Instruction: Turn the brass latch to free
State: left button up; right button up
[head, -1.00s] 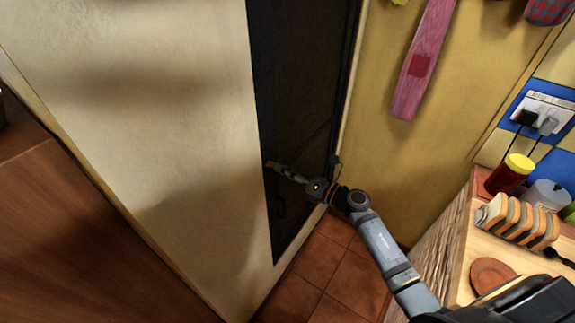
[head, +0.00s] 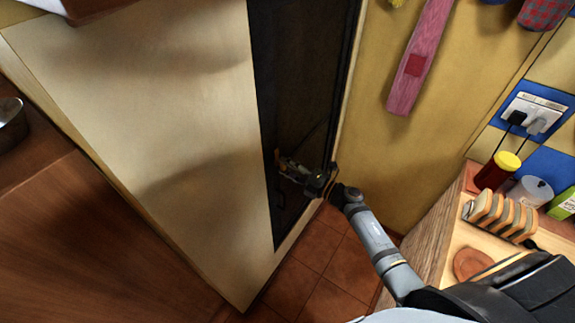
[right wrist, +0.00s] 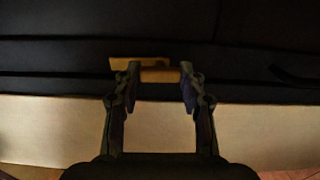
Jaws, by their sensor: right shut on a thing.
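The brass latch (right wrist: 155,72) is a small yellowish bar in the right wrist view, lying crosswise against a dark door. In the head view the dark door (head: 300,75) is set in the cream wall, and the latch is too small and dark there to make out clearly. My right gripper (right wrist: 160,76) has its fingers on either side of the latch's bar and is shut on it; the bar's left end sticks out past the left finger. In the head view this gripper (head: 286,166) reaches the door's left edge. My left gripper is not in view.
A wooden counter (head: 440,225) at right holds a toast rack (head: 500,215), a yellow-lidded jar (head: 497,172) and a white container (head: 530,192). A pink board (head: 418,60) hangs on the yellow wall. Tiled floor (head: 325,255) shows below the door.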

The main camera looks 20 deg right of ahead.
jog(key=shift+m, duration=0.3)
jog(key=o, duration=1.2)
jog(key=shift+c, duration=0.2)
jog(key=shift+s+d, duration=0.15)
jog(key=v, duration=1.1)
jog(key=shift+s+d, duration=0.2)
